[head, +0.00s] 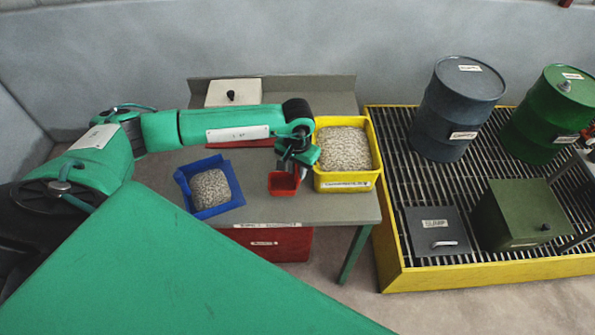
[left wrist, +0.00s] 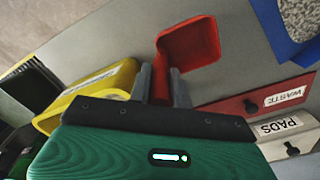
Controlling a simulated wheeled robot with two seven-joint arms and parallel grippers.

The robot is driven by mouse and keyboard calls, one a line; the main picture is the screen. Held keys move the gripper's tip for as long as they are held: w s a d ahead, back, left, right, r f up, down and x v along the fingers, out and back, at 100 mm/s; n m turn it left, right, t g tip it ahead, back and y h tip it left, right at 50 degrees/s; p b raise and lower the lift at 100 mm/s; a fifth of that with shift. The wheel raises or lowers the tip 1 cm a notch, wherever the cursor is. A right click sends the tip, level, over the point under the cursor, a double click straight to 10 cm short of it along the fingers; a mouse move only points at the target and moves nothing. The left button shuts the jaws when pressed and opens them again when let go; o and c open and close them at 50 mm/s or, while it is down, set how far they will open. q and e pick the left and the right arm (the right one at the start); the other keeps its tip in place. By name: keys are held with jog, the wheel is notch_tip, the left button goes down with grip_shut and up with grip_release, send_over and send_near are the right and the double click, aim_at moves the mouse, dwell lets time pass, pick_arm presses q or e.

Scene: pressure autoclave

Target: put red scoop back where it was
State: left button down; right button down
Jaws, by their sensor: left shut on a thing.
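The red scoop (head: 283,183) is at the middle of the grey table, between the blue tray (head: 183,185) and the yellow bin (head: 343,187). My left gripper (head: 296,165) reaches over the table and is shut on the scoop's handle, which is mostly hidden by the fingers. In the left wrist view the scoop (left wrist: 190,42) sticks out past the two grey fingertips (left wrist: 163,82), and its bowl looks empty. I cannot tell whether the scoop touches the table. My right gripper is not in view.
Pale granules lie in the blue tray and yellow bin. A white box (head: 233,93) marked PADS in the left wrist view (left wrist: 285,132) and a red WASTE piece (left wrist: 240,106) are behind. Drums stand on a yellow-edged grating (head: 392,235) at right.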

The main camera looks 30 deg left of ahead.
aim_at(285, 174)
pick_arm(q)
notch_tip(285, 174, down, 2)
jog(key=shift+f+p, duration=0.15)
jog(key=shift+p, duration=0.15)
jog(key=shift+f, duration=0.3)
jog(key=c, duration=1.3)
grip_release()
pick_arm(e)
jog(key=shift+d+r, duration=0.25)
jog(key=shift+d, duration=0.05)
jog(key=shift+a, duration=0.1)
